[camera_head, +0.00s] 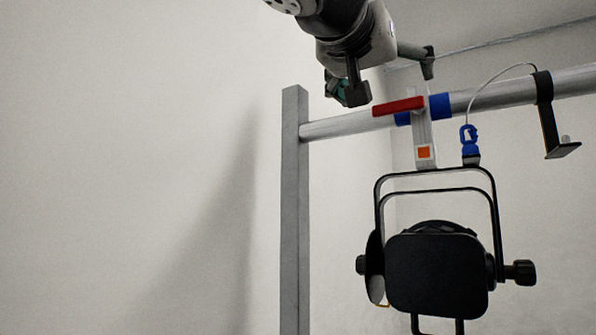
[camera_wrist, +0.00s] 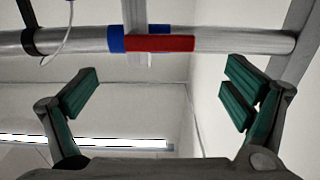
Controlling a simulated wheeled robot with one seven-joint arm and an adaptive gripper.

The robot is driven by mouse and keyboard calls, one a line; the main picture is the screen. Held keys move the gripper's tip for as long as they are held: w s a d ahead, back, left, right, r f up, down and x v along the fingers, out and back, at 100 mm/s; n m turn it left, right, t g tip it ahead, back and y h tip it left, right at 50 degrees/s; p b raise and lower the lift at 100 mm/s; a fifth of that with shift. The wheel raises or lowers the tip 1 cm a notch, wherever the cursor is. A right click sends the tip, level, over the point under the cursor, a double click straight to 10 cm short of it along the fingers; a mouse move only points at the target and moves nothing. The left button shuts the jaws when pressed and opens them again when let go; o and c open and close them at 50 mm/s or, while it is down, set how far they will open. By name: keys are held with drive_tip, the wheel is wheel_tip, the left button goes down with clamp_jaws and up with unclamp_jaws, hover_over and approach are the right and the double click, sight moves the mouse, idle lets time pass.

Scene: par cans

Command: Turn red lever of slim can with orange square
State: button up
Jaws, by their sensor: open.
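The red lever (camera_head: 398,106) lies along the pipe, pointing left from the clamp. The clamp post (camera_head: 423,128) carries an orange square (camera_head: 424,152) and holds a black can (camera_head: 438,272) hanging in its yoke. My gripper (camera_head: 390,78) is open and empty, above and close to the lever in the head view. Its two teal-padded fingers show wide apart in the wrist view (camera_wrist: 160,95). The orange square cannot be made out there.
The grey pipe (camera_head: 345,126) runs from an upright post (camera_head: 294,210) to the right. Blue bands (camera_head: 439,106) flank the clamp. Left of the post is bare wall.

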sight(399, 109)
drive_tip(key=x, duration=0.7)
drive_tip(key=shift+p, duration=0.4)
drive_tip(key=shift+s, duration=0.15)
drive_tip(key=c, duration=1.7)
